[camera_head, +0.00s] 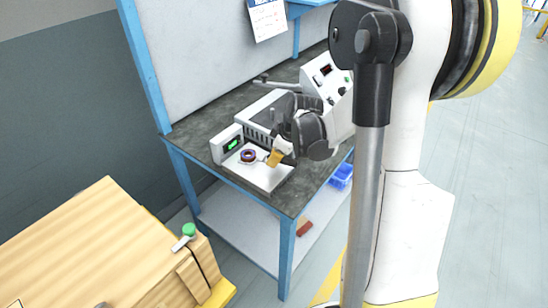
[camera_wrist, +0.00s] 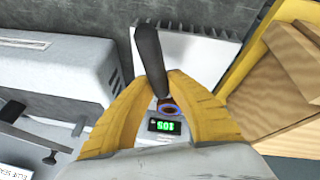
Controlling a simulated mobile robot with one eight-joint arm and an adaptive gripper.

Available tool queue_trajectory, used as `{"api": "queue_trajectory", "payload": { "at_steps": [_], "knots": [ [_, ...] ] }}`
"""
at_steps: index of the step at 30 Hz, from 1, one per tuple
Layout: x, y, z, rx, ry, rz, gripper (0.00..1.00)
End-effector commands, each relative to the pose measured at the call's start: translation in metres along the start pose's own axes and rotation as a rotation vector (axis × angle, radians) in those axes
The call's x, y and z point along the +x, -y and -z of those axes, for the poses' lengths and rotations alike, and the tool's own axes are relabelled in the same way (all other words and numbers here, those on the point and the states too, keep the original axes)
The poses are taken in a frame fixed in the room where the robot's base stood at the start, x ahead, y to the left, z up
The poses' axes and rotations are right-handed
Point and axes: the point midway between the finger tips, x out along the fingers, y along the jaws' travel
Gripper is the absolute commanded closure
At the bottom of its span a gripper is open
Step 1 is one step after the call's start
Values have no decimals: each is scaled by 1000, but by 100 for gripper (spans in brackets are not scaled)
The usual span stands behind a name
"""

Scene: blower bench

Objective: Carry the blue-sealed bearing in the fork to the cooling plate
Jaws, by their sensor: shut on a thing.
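The blue-sealed bearing (camera_head: 248,156), a small ring with a blue-violet band, is over the display end of the white plate (camera_head: 268,179). I cannot tell whether it rests on the plate or hangs just above it. In the wrist view the bearing (camera_wrist: 168,109) shows beyond my yellow fingers, at the lower end of the dark fork handle (camera_wrist: 150,60). My gripper (camera_head: 275,157) is right of the bearing, shut on the fork. The fork's prongs are mostly hidden. The plate (camera_wrist: 195,50) also shows in the wrist view, with a ribbed edge.
A box with a green display (camera_head: 232,144) stands at the plate's left end. Behind are a slotted grey unit (camera_head: 262,113) and a white control box (camera_head: 327,77). A wooden crate (camera_head: 85,250) stands at lower left, apart from the bench. A blue bin (camera_head: 341,176) is lower right.

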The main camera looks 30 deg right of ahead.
Motion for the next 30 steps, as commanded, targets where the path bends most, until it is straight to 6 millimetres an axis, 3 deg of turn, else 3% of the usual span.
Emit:
{"api": "queue_trajectory", "payload": {
  "at_steps": [20, 21, 23, 30],
  "knots": [
    [7, 2, -3, 0, -1, 0, 100],
    [7, 2, -3, 0, -1, 0, 76],
    [7, 1, -3, 0, 0, 0, 60],
    [7, 2, -3, 0, 0, 0, 60]
  ]
}}
